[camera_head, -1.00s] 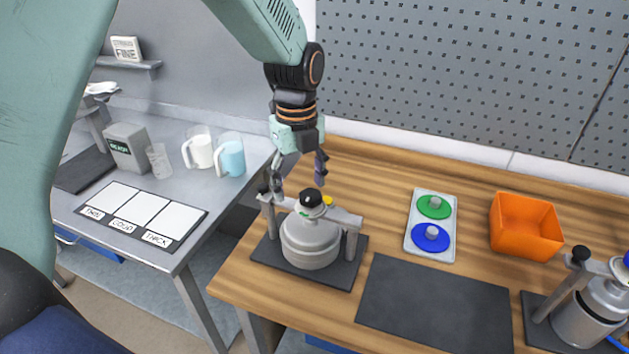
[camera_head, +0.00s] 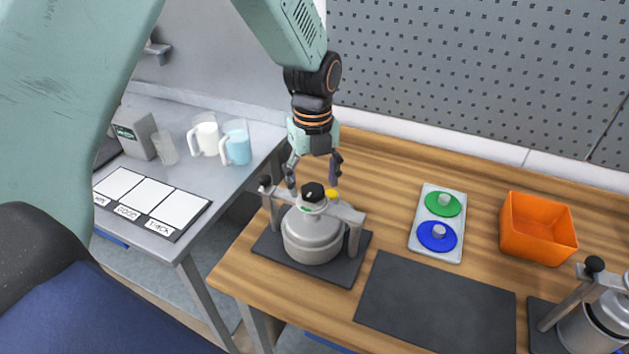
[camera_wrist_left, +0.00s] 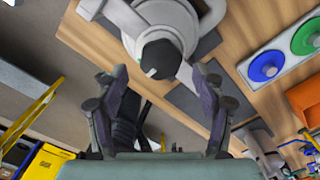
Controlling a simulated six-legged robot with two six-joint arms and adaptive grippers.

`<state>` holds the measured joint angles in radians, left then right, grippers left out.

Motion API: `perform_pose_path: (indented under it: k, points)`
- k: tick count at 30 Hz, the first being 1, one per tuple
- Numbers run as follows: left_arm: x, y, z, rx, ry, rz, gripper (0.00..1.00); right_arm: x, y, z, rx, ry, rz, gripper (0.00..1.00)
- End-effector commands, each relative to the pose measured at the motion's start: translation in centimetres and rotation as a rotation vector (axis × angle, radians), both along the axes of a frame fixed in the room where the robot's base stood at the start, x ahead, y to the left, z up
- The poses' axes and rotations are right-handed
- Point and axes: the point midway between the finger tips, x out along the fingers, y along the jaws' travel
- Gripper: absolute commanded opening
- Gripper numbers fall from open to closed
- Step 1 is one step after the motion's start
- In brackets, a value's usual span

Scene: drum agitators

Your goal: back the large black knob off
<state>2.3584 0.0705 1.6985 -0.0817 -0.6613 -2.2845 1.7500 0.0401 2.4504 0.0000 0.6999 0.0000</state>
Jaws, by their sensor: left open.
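The large black knob (camera_head: 313,192) sits on top of the clamp bar over a grey metal drum (camera_head: 312,238), which stands on a dark mat at the table's left end. My left gripper (camera_head: 314,180) is open and hangs just above and behind the knob, pointing down. In the left wrist view the knob (camera_wrist_left: 161,59) lies ahead of the gap between the fingertips (camera_wrist_left: 162,80), apart from both fingers. A smaller black knob (camera_head: 265,180) tops a post at the left end of the bar. My right gripper is not in view.
A tray with a green disc (camera_head: 442,203) and a blue disc (camera_head: 437,236) lies right of the drum. An orange bin (camera_head: 537,229) stands farther right. A second drum (camera_head: 592,325) is at the right edge. A bare dark mat (camera_head: 435,302) lies between the drums.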

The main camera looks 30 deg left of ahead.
Motion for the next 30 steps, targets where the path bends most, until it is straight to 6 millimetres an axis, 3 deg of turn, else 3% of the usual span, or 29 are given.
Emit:
perform_pose_path:
  k: [6,14,30]
  points:
    - [0.14,-0.01,-1.46,0.0,0.0,0.0,0.69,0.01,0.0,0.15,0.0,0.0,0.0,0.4]
    - [0.36,-0.02,-1.54,0.0,-0.001,0.0,0.69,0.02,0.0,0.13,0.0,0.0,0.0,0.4]
    - [0.39,0.01,-1.54,0.0,-0.001,0.0,0.23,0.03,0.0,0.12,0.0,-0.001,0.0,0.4]
